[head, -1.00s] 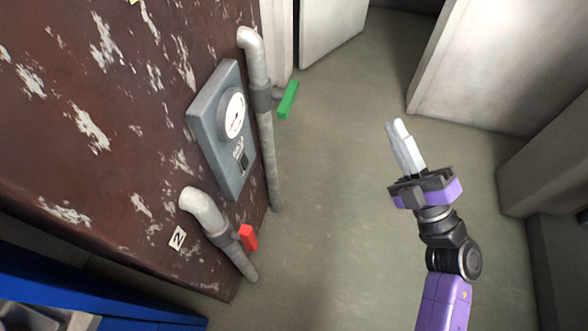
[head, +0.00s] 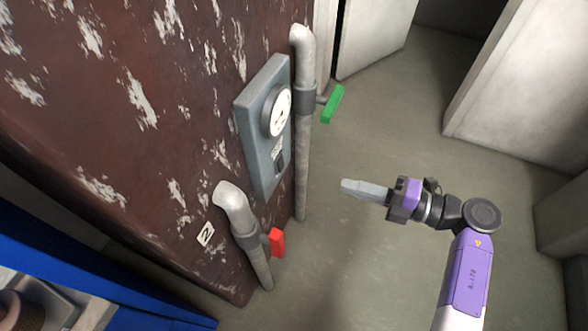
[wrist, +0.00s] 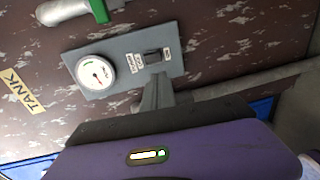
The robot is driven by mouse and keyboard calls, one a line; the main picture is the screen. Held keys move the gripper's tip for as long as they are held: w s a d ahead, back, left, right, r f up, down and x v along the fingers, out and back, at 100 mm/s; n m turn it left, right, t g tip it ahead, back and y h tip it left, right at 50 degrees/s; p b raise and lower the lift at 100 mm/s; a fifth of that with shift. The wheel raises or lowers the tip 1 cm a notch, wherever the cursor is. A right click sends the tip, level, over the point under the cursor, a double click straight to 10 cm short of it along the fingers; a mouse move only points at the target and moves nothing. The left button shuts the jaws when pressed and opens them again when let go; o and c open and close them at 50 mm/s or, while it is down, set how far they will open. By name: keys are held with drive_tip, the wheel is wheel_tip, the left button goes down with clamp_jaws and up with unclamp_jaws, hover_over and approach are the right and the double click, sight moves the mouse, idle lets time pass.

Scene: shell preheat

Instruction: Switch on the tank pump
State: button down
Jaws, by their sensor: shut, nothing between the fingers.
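A grey control panel (head: 262,140) is fixed to the rusty tank wall. It carries a round white gauge (head: 277,112) and a dark switch (head: 280,159) below it. In the wrist view the panel (wrist: 120,80) shows the gauge (wrist: 96,72) and the black switch (wrist: 153,57) between small white labels, too small to read surely. My gripper (head: 346,186) is shut and empty. It points left toward the wall, right of and a little below the panel, apart from it. In the wrist view its fingertips (wrist: 160,80) appear just below the switch.
A pipe with a green handle (head: 332,104) runs beside the panel. A yellow "TANK" label (wrist: 22,91) is on the wall. Open floor (head: 385,145) lies to the right.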

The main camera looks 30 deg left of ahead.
drive_tip(key=b, duration=0.3)
approach(282, 168)
drive_tip(key=a+f, duration=0.1)
drive_tip(key=a, duration=0.5)
drive_tip(key=shift+a, duration=0.4)
drive_tip(key=shift+s+a+b, duration=0.1)
drive_tip(key=shift+a+b, duration=0.1)
drive_tip(key=shift+b, duration=0.3)
